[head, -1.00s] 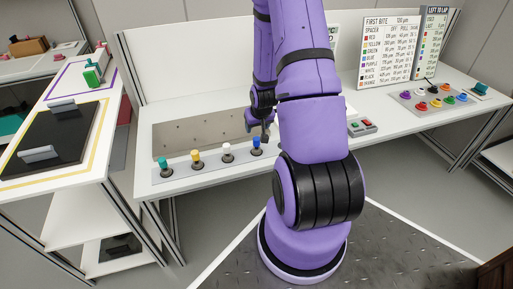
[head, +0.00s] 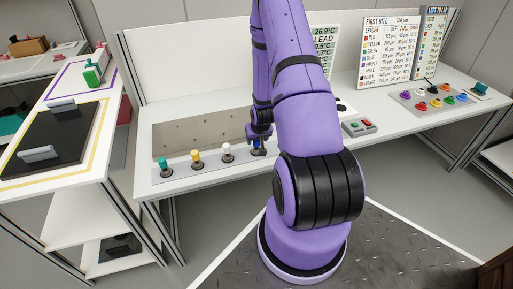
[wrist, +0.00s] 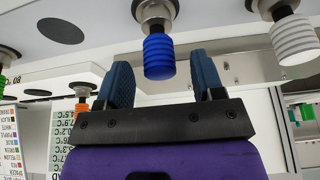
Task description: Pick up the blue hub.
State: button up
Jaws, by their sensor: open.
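The blue hub (wrist: 159,56) is a ribbed blue cylinder on a dark round-based post. In the wrist view it appears between the two blue fingers of my open gripper (wrist: 162,76), with visible gaps on both sides. In the head view my gripper (head: 258,140) is down at the right end of the hub row and largely covers the blue hub, so the exact depth between them is hard to tell there.
A perforated back panel (head: 195,132) stands close behind.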

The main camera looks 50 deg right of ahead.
jog(key=shift+x, duration=1.5)
grip_shut()
jog(key=shift+r, duration=0.15)
